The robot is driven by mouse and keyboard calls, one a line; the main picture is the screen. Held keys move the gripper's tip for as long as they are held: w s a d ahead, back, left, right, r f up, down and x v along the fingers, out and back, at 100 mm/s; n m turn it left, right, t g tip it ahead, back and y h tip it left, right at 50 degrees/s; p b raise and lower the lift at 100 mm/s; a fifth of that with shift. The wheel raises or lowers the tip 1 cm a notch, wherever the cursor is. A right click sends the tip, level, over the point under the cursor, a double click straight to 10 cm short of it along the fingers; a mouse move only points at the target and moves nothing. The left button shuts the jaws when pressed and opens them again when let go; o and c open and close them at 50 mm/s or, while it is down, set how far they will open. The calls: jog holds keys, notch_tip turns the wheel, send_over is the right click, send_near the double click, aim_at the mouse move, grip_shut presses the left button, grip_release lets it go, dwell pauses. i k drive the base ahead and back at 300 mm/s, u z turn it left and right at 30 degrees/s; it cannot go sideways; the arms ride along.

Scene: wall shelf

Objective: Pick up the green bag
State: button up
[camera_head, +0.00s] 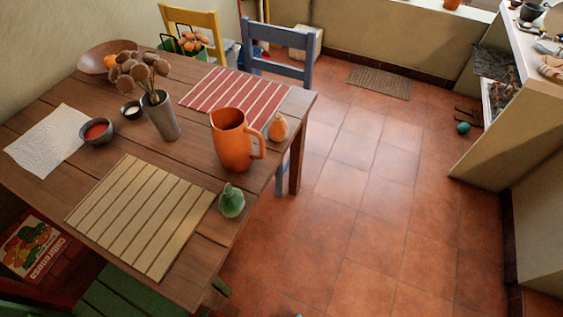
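A small green object (232,201) with a rounded body and a narrow top stands upright on the wooden table near its right edge. It looks like a tied bag or a gourd; I cannot tell which. It is beside the right end of the cream striped placemat (140,215). No other clear green bag shows. My gripper is not in view.
An orange pitcher (232,140) stands behind the green object, with a small orange gourd-like thing (278,127) beyond. A grey vase (160,117), bowls and a red placemat (205,88) share the table (75,105). A blue chair (282,40) is behind. Tiled floor (360,210) is open at right.

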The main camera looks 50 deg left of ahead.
aim_at(231, 203)
jog(key=i, duration=1.25)
jog(key=u, duration=3.25)
